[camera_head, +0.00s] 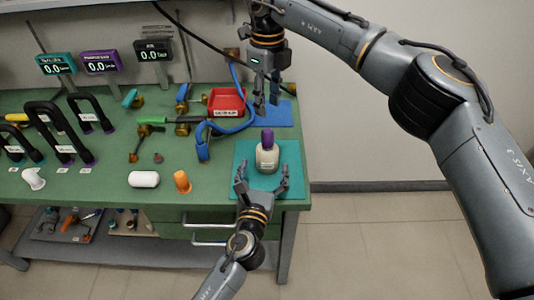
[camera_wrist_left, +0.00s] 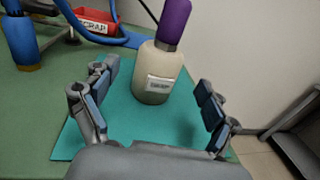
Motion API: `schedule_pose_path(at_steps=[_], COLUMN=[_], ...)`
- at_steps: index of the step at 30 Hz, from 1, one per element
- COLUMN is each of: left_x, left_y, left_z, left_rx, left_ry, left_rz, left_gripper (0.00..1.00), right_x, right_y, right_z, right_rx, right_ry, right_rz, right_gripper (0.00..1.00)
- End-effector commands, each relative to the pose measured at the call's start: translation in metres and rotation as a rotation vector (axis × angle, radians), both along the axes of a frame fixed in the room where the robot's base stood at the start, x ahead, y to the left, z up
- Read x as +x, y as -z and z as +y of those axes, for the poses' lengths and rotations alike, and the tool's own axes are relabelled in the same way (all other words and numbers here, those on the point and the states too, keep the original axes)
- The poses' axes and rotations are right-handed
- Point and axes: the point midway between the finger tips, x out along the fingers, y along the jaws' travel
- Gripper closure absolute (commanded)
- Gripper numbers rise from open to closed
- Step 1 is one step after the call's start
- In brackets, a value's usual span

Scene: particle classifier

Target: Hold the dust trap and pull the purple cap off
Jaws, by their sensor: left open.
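The dust trap (camera_head: 267,158) is a cream bottle with a label, standing upright on a teal mat (camera_head: 245,178) near the bench's right end. The purple cap (camera_head: 267,139) sits on its top. In the left wrist view the dust trap (camera_wrist_left: 158,72) and the purple cap (camera_wrist_left: 174,20) are ahead of my fingers, the cap cut by the frame's top. My left gripper (camera_head: 262,180) is open, its fingers spread in front of the bottle with a gap to it. My right gripper (camera_head: 267,105) points down behind and above the cap, apart from it; its finger gap is unclear.
A red scrap tray (camera_head: 227,113) and a blue hose (camera_head: 232,130) lie behind the mat. A white cylinder (camera_head: 144,179) and an orange piece (camera_head: 182,181) are to its left. Black-handled frames (camera_head: 50,130) stand at the far left. The bench's right edge is close to the mat.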

Motion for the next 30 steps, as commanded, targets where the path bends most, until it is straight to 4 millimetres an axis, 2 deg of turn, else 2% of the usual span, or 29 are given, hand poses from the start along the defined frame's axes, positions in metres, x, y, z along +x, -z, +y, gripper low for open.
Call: schedule_pose_path(at_steps=[3, 9, 15, 22, 23, 30], left_x=[0.024, 0.049, 0.059, 0.059, 0.059, 0.059], left_y=[-0.001, 0.0, 0.0, 0.0, 0.0, 0.0], left_z=[-0.004, -0.008, -0.009, -0.009, -0.009, -0.009], left_rx=[0.0, 0.0, -0.001, -0.001, -0.001, 0.0], left_ry=[-0.002, -0.001, 0.0, 0.0, 0.0, 0.0], left_rz=[-0.001, 0.0, 0.001, 0.001, 0.001, 0.001], left_gripper=[0.14, 0.14, 0.14, 0.14, 0.16, 0.65], right_x=[0.0, 0.0, 0.0, 0.0, 0.0, 0.0], right_y=[0.0, 0.0, 0.0, 0.0, 0.0, 0.0], right_z=[0.0, 0.0, 0.0, 0.0, 0.0, 0.0], right_rx=[0.0, 0.0, 0.0, 0.0, 0.0, 0.0], right_ry=[0.0, 0.0, 0.0, 0.0, 0.0, 0.0], right_rz=[0.0, 0.0, 0.0, 0.0, 0.0, 0.0], right_gripper=[0.62, 0.62, 0.62, 0.62, 0.62, 0.62])
